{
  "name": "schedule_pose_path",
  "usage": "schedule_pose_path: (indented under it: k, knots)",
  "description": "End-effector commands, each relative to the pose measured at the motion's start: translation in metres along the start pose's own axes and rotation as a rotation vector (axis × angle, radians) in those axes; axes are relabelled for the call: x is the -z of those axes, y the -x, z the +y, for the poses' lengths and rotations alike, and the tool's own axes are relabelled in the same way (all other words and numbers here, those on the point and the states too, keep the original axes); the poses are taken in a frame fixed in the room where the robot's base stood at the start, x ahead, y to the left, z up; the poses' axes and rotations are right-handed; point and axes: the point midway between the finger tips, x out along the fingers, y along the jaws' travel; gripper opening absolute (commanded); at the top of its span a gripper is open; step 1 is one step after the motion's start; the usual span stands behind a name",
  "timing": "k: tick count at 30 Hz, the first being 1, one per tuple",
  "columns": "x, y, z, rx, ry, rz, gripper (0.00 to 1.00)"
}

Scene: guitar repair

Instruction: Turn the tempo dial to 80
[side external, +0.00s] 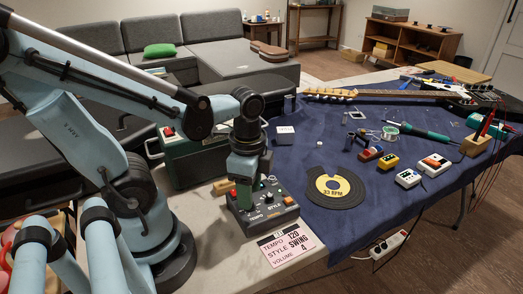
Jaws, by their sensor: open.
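The dark control box (284,216) stands at the left edge of the blue cloth, with labels TEMPO and STYLE and several knobs on top. A pink card (290,247) in front of it reads TEMPO 120, STYLE SWING, VOLUME 4. My gripper (243,205) points down over the left part of the box, above the TEMPO label. It is open. The tempo dial is hidden behind or between the fingers, and I cannot tell whether they touch it.
A green box (190,163) stands close behind my gripper. Small pedals, a soldering iron (425,134) and a guitar (400,95) lie farther right and back on the blue cloth (310,228).

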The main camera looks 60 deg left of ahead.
Motion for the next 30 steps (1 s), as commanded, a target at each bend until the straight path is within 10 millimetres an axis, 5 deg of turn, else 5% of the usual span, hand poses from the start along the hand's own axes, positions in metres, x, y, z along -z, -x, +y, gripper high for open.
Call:
schedule_pose_path:
  k: [9,22,30]
  knots:
    - [0.000,-0.020,0.000,0.000,0.000,0.000,0.47]
    - [0.000,-0.024,0.000,0.000,0.000,0.000,0.47]
    - [0.000,-0.024,0.000,0.000,0.000,0.000,0.07]
